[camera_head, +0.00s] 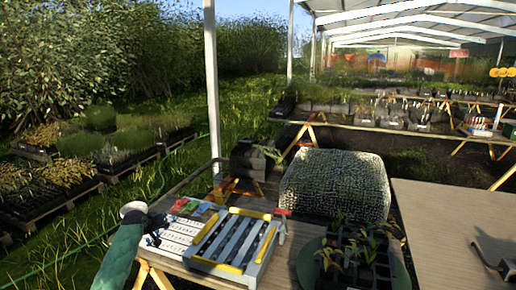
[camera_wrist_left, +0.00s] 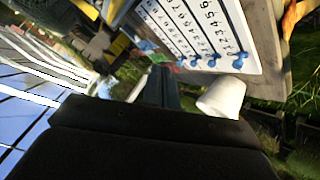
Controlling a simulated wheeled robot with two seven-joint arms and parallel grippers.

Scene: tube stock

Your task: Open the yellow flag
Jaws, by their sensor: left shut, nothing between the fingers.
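A white numbered board (camera_head: 180,237) lies on the near wooden table, with small red (camera_head: 180,204) and green (camera_head: 190,208) pieces along its far edge. A slotted grey tray (camera_head: 228,262) with yellow bars (camera_head: 208,230) sits beside it. I cannot make out for certain which yellow piece is the flag. My left gripper (camera_wrist_left: 162,84) is shut and empty in the left wrist view, close to the board (camera_wrist_left: 198,28) and its row of blue pegs (camera_wrist_left: 212,58). It appears small and dark at the board's left side in the head view.
A white cup-like object (camera_wrist_left: 222,97) is beside my left gripper. A dark pot tray of seedlings (camera_head: 350,262) stands at the right of the table, in front of a mesh-covered block (camera_head: 335,183).

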